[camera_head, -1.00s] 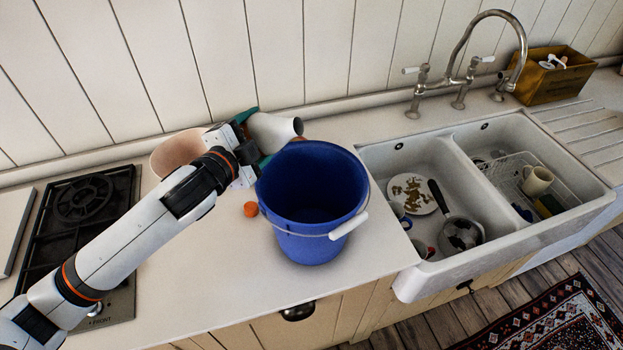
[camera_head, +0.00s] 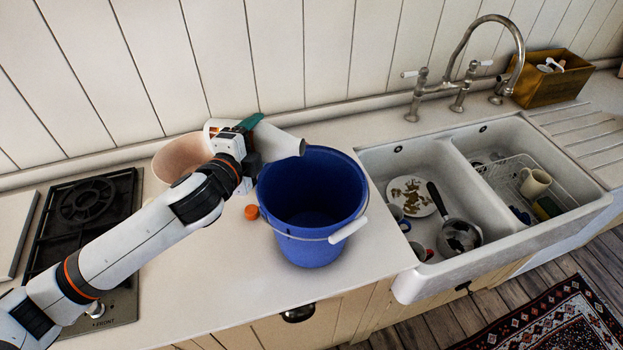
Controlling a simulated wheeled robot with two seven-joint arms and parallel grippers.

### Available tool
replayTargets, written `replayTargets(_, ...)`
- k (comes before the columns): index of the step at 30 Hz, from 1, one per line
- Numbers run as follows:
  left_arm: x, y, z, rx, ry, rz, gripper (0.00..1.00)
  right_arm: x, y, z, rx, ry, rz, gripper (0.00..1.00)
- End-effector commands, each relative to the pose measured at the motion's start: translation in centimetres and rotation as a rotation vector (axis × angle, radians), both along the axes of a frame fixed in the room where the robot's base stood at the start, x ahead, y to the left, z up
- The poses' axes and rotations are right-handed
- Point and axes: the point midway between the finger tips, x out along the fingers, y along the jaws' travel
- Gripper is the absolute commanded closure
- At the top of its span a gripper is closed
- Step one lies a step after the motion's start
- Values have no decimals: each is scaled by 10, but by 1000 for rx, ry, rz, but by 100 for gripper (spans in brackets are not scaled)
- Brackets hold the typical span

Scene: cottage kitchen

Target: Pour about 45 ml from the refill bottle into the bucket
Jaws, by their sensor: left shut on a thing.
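The blue bucket (camera_head: 312,240) stands upright on the counter, left of the sink, with its wire handle and white grip hanging at the front. The refill bottle (camera_head: 279,141) is white and lies tilted toward the right, its dark open end at the bucket's back-left rim. My left gripper (camera_head: 247,158) is shut on the refill bottle; its fingers are partly hidden behind the wrist. I cannot see any stream of liquid, and the bucket's inside looks dark blue. An orange cap (camera_head: 252,212) lies on the counter, left of the bucket. My right gripper is not in view.
A pinkish bowl (camera_head: 172,158) stands behind my left arm. A black gas hob (camera_head: 85,215) is at the left. The double sink (camera_head: 410,270) at the right holds a plate, a pan and a rack with a mug. The front counter is clear.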

Motion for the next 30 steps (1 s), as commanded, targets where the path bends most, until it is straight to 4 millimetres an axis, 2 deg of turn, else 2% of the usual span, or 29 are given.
replayTargets(30, 0, -2, -7, 152, -53, 0, 58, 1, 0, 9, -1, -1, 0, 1)
